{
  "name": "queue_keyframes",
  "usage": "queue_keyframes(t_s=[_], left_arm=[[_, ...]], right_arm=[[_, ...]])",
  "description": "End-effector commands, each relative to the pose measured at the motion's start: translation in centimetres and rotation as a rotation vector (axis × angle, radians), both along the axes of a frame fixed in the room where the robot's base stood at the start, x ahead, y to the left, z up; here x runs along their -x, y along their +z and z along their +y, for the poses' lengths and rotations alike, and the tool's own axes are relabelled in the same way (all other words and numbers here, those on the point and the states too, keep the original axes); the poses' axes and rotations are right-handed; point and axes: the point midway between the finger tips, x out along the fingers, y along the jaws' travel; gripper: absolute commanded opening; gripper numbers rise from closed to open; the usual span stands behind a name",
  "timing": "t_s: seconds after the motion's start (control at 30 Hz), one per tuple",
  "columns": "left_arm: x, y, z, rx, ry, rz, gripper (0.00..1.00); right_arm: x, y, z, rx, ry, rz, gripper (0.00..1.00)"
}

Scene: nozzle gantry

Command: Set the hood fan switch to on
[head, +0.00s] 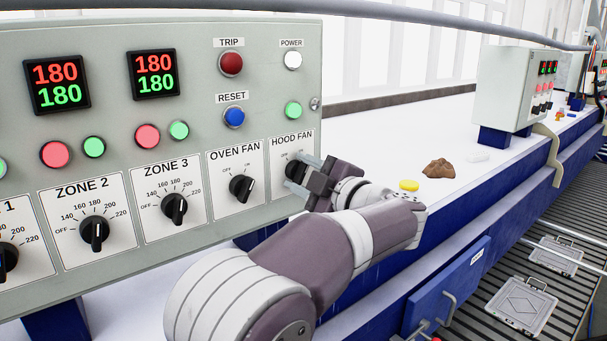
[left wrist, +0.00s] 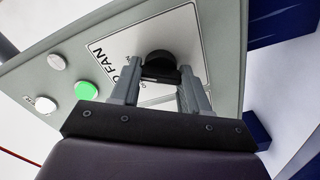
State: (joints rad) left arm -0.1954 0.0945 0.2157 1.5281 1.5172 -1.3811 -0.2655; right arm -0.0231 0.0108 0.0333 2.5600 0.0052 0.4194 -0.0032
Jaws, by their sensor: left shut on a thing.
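The hood fan switch (head: 292,167) is a black rotary knob under the HOOD FAN label, at the right end of the grey control panel (head: 195,65). My left gripper (head: 299,174) is at this knob, its fingers reaching to it from the right and front. In the left wrist view the black knob (left wrist: 160,66) sits between the two grey fingertips of the left gripper (left wrist: 160,88), which is shut on it. The fingers partly hide the knob and its scale, so I cannot tell which mark it points to. My right gripper is not in view.
The oven fan knob (head: 241,187) is close by on the left, with the zone 3 knob (head: 174,208) beyond it. A green lamp (head: 293,110) is above the hood fan label. A yellow disc (head: 409,185) and a brown lump (head: 438,168) lie on the white surface.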

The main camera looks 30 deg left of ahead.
Motion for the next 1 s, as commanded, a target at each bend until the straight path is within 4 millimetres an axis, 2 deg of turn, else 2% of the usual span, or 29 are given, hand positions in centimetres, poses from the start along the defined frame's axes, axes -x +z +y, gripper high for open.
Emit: queue_keyframes(t_s=[0.03,0.07,0.1,0.13,0.4,0.53,0.67,0.83,1.0], left_arm=[[0.0,-0.3,0.0,0.001,0.0,0.008,0.15],[0.0,-0.3,0.0,0.001,0.0,0.008,0.52],[0.0,-0.3,0.0,0.001,0.0,0.008,0.65],[0.0,-0.3,0.0,0.001,0.0,0.007,0.71],[0.0,-0.1,-0.1,0.001,0.0,0.002,0.71],[0.3,-0.3,-1.0,0.001,-0.003,0.001,0.71],[1.2,-0.6,-3.3,0.002,-0.005,-0.002,0.71],[3.0,-0.8,-7.6,0.002,-0.007,0.001,0.71],[4.3,-0.5,-10.7,0.001,-0.004,0.004,0.71]], right_arm=[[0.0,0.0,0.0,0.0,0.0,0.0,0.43],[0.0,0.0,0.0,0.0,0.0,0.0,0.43],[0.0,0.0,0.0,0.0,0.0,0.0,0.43],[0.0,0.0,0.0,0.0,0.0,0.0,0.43],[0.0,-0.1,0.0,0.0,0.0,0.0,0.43],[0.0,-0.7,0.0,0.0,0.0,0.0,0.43],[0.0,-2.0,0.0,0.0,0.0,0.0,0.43],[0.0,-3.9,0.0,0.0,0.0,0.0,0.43],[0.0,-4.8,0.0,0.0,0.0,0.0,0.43]])
